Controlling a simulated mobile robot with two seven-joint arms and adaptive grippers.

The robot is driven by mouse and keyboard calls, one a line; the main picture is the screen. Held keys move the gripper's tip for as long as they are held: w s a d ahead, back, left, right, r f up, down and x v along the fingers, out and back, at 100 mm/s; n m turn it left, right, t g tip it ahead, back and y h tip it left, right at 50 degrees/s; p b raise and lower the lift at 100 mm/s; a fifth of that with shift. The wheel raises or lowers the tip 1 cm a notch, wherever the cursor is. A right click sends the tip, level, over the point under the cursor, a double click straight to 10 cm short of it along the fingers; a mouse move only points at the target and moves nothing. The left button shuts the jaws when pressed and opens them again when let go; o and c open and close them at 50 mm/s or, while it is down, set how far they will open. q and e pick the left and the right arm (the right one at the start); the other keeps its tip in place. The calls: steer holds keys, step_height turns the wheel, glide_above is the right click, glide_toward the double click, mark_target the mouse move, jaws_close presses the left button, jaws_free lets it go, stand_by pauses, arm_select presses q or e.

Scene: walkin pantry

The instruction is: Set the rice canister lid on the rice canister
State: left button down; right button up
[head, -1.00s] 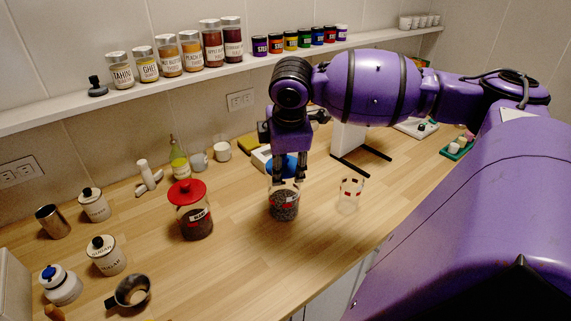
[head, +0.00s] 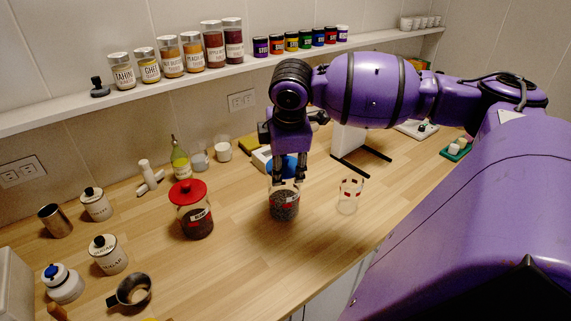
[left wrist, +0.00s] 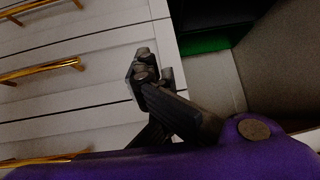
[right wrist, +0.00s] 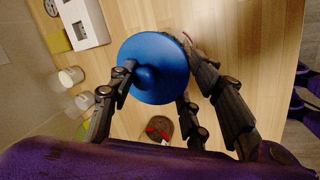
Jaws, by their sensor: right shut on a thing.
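My right gripper (head: 288,181) points down at the middle of the counter and is shut on a blue lid (head: 290,163). In the right wrist view the lid (right wrist: 170,80) is a round blue disc with its knob between the fingers (right wrist: 155,77). A glass canister (head: 284,205) with dark grains and a red label stands right below the fingertips; I take it as the rice canister, though its label is too small to read surely. Whether the lid touches its rim is hidden by the fingers. My left gripper (left wrist: 145,65) is away from the counter; its opening is unclear.
A red-lidded canister (head: 193,213) stands to the left and an empty-looking clear glass jar (head: 350,197) to the right. A white stand (head: 350,142) is behind. The counter front is clear.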

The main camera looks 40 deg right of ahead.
mark_target(286, 175)
arm_select(q)
steer(key=shift+s+f, duration=0.1)
steer(key=shift+f, duration=0.05)
arm_select(e)
steer(key=shift+f, duration=0.75)
steer(key=o, duration=1.2)
steer(key=shift+f, duration=0.15)
steer(key=shift+p+v, duration=0.35)
steer(key=shift+v, duration=0.55)
steer(key=shift+p+v, duration=0.9)
steer(key=shift+v, duration=2.65)
arm_select(q)
steer(key=w+r+t, duration=0.1)
steer(key=w+r, duration=0.3)
steer(key=r, duration=0.2)
steer(key=shift+w, duration=0.3)
arm_select(e)
steer(key=shift+v, duration=1.15)
